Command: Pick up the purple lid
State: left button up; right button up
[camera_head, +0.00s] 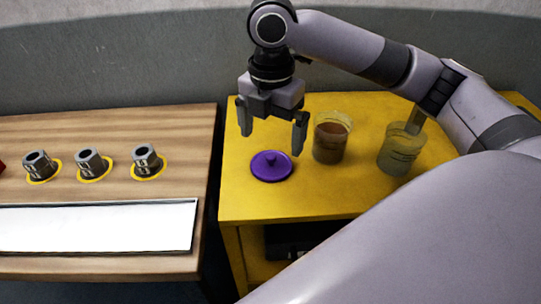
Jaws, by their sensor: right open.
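The purple lid (272,166) is a round disc with a small knob on top. It lies flat on the yellow table (240,200), near the table's left side. My right gripper (271,138) is open and points down above the lid, with its two dark fingers spread apart. There is nothing between the fingers. The lid's knob shows just below the gap between them. My left gripper does not show.
A glass jar with brown contents (330,138) stands just right of the gripper. A second greenish glass jar (400,150) stands farther right. A wooden table (60,125) at the left holds several grey metal nuts (90,163) and a white panel (95,228).

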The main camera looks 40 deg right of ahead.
aim_at(270, 158)
notch_tip(270, 158, down, 6)
jog(key=shift+a+f, duration=0.1)
jog(key=shift+f, duration=0.1)
jog(key=c, duration=0.7)
